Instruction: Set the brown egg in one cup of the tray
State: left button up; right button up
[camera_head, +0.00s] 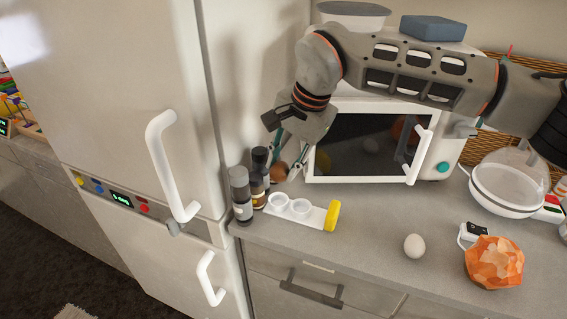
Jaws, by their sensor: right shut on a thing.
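The brown egg (279,171) is between the fingers of my right gripper (284,168), which is shut on it. My right arm comes in from the right and the gripper points down. The egg appears a little above and behind the white tray (318,216), near the dark bottles. The tray lies on the counter, with two round cups showing and a yellow end on its right. Both cups look empty. My left gripper is not in view.
Grey and dark bottles (241,196) stand just left of the tray, beside the fridge (130,110). A microwave (376,145) is behind. A white egg (414,246) and an orange faceted object (494,263) lie to the right. The counter between tray and white egg is clear.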

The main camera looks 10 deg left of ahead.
aim_at(284, 178)
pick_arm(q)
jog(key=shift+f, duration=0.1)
pick_arm(e)
jog(key=shift+f, duration=0.15)
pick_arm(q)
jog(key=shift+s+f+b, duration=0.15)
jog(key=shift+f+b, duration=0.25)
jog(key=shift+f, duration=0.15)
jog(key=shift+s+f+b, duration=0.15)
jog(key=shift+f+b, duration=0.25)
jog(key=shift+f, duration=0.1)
pick_arm(e)
jog(key=shift+f, duration=1.9)
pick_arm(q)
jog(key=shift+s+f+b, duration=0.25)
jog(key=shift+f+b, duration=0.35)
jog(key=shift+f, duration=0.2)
pick_arm(e)
jog(key=shift+f, duration=1.55)
jog(key=o, duration=0.8)
jog(key=shift+c, duration=0.2)
